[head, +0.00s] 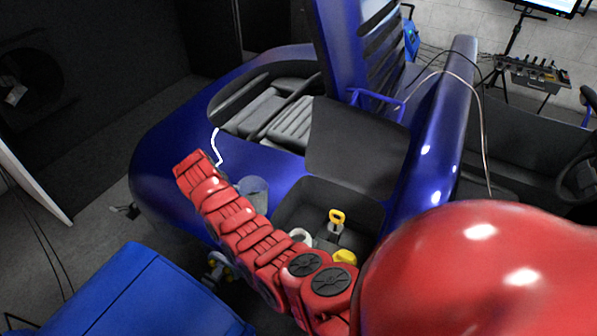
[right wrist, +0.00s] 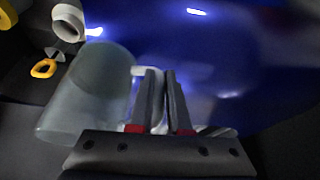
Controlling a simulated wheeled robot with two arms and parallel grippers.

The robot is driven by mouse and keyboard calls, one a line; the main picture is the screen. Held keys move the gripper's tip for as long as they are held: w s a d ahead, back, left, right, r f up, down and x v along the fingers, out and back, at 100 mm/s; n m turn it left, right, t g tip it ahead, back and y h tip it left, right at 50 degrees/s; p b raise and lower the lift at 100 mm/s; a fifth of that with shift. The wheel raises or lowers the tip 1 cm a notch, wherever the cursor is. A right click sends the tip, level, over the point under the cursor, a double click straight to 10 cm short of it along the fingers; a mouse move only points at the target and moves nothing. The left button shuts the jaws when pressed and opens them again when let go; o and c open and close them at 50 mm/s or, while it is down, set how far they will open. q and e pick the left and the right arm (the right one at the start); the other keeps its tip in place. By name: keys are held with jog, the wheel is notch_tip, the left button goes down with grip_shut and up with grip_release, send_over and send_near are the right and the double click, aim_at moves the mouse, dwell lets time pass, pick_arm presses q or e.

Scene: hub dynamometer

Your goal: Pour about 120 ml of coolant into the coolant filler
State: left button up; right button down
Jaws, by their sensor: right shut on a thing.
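A translucent jug (head: 252,188) stands out behind my red right arm in the head view, over the blue car's front edge. In the right wrist view the jug (right wrist: 88,92) fills the left side. My right gripper (right wrist: 159,72) is shut on its pale handle. How much coolant it holds cannot be told. A white round open neck, apparently the coolant filler (head: 300,235), sits in the dark bay, partly behind my arm. This filler (right wrist: 68,22) is also at the upper left of the right wrist view, beyond the jug and apart from it. My left gripper is out of view.
A yellow-handled dipstick (head: 337,217) and a yellow cap (head: 345,256) are beside the filler in the bay. The blue car body (head: 165,150) surrounds the bay. A blue cabinet (head: 130,295) stands at the lower left.

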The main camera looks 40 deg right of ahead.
aim_at(242, 186)
jog(key=s+d+r+t+y+p, duration=0.1)
jog(key=p, duration=0.2)
jog(key=s+r+m+t+y+p, duration=0.1)
jog(key=p, duration=0.2)
jog(key=d+r+t+y+p, duration=0.1)
jog(key=t+p, duration=0.1)
jog(key=p, duration=0.2)
jog(key=shift+s+d+r+m+y, duration=0.3)
jog(key=shift+s+r, duration=0.05)
jog(key=shift+s, duration=0.05)
jog(key=shift+s+d+f, duration=0.1)
jog(key=shift+s+d, duration=0.05)
jog(key=shift+s, duration=0.15)
jog(key=shift+s+d+r+t+y+b, duration=0.25)
jog(key=shift+s+d+t+y+b, duration=0.2)
jog(key=shift+t+b, duration=0.2)
jog(key=shift+s+d+r+m+t+y+b, duration=0.25)
jog(key=shift+r+t+y+b, duration=0.25)
jog(key=shift+b, duration=0.55)
jog(key=shift+s+d+r+m+t+y+b, duration=0.15)
jog(key=shift+r+m+t+y+b, duration=0.15)
jog(key=shift+r+t+b, duration=0.45)
jog(key=shift+s+d+y+b, duration=0.15)
jog(key=shift+y+b, duration=0.1)
jog(key=shift+b, duration=0.3)
jog(key=shift+b, duration=0.35)
